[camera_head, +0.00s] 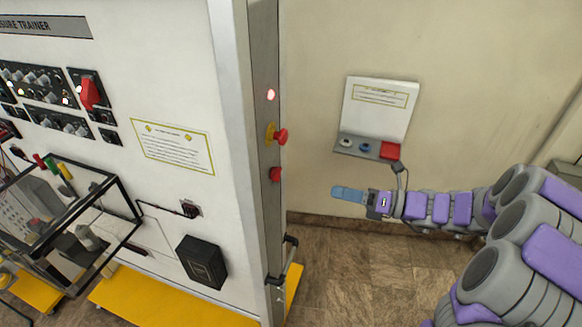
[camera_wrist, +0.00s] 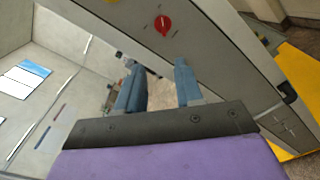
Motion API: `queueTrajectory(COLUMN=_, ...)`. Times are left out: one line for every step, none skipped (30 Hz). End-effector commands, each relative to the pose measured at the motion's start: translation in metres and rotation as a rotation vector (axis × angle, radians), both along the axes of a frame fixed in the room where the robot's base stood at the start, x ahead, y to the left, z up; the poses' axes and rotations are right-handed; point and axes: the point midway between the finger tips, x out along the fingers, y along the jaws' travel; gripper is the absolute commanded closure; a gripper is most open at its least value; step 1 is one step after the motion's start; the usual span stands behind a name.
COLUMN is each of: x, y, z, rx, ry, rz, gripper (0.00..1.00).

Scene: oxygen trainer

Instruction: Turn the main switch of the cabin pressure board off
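The board is a white cabinet (camera_head: 160,90) with a sign ending in "SURE TRAINER". Its narrow grey side panel (camera_head: 262,210) carries a lit lamp, a red stop button on yellow and, below them, a red rotary knob (camera_head: 275,174) that looks like the main switch. In the wrist view the red knob (camera_wrist: 162,24) is beyond the fingertips, with small marks around it; I cannot read its setting. My gripper (camera_head: 336,190) points left toward the side panel, lower than the knob and apart from it. In the wrist view my gripper (camera_wrist: 158,80) is open and empty.
The red stop button (camera_head: 281,135) and lit lamp (camera_head: 271,95) are just above the knob. A handle (camera_head: 283,262) sticks out low on the panel. A wall box (camera_head: 368,149) with a red part is above my gripper. Free space lies between panel and gripper.

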Motion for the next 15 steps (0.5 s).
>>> queueTrajectory(x=0.004, y=-0.008, z=0.001, rx=0.016, ry=0.012, rz=-0.016, gripper=0.64)
queueTrajectory(x=0.005, y=-0.011, z=0.001, rx=0.023, ry=0.017, rz=-0.022, gripper=0.64)
queueTrajectory(x=0.007, y=-0.012, z=0.001, rx=0.028, ry=0.02, rz=-0.027, gripper=0.64)
queueTrajectory(x=0.008, y=-0.011, z=0.001, rx=0.03, ry=0.022, rz=-0.027, gripper=0.64)
queueTrajectory(x=0.008, y=-0.008, z=0.001, rx=0.03, ry=0.022, rz=-0.027, gripper=0.64)
queueTrajectory(x=0.009, y=-0.002, z=0.001, rx=0.028, ry=0.022, rz=-0.025, gripper=0.64)
queueTrajectory(x=0.011, y=0.003, z=0.001, rx=0.027, ry=0.022, rz=-0.024, gripper=0.64)
queueTrajectory(x=0.012, y=0.009, z=0.001, rx=0.027, ry=0.022, rz=-0.024, gripper=0.64)
queueTrajectory(x=0.013, y=0.018, z=0.001, rx=0.026, ry=0.022, rz=-0.022, gripper=0.64)
queueTrajectory(x=0.015, y=0.025, z=0.001, rx=0.024, ry=0.022, rz=-0.022, gripper=0.64)
queueTrajectory(x=0.016, y=0.033, z=0.001, rx=0.022, ry=0.021, rz=-0.019, gripper=0.64)
queueTrajectory(x=0.019, y=0.044, z=0.001, rx=0.018, ry=0.02, rz=-0.02, gripper=0.64)
queueTrajectory(x=0.021, y=0.052, z=0.001, rx=0.015, ry=0.02, rz=-0.02, gripper=0.64)
queueTrajectory(x=0.023, y=0.059, z=0.001, rx=0.013, ry=0.019, rz=-0.02, gripper=0.64)
queueTrajectory(x=0.025, y=0.068, z=0.001, rx=0.011, ry=0.019, rz=-0.02, gripper=0.64)
